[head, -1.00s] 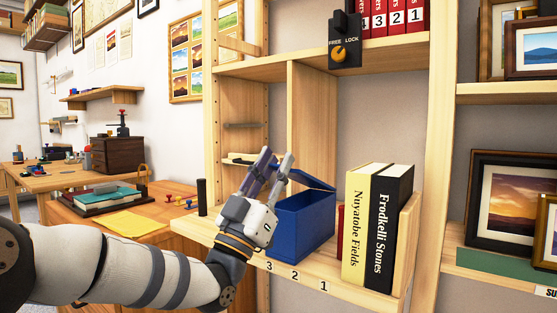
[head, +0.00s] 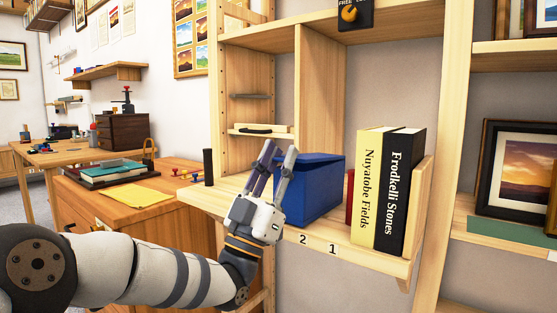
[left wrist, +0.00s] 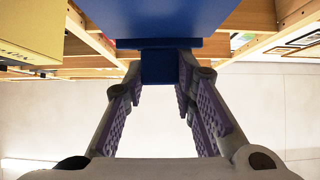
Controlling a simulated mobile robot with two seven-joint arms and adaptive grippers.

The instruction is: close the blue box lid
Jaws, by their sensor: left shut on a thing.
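The blue box (head: 313,193) stands on the wooden shelf. Its blue lid (head: 318,160) lies over the top, looking closed or nearly closed; I cannot tell whether a gap is left. My left gripper (head: 278,152) is at the left front of the box, with its fingers pointing up. In the left wrist view, a small blue tab (left wrist: 160,66) sits between the fingertips (left wrist: 160,72), below the large blue surface of the box. The left gripper is shut on this tab. My right gripper is not in view.
A yellow book (head: 372,190) and a black book (head: 402,192) stand right of the box, with a thin red item (head: 349,197) between. A black cylinder (head: 208,167) stands at the shelf's left end. A wooden upright (head: 313,95) rises behind the box.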

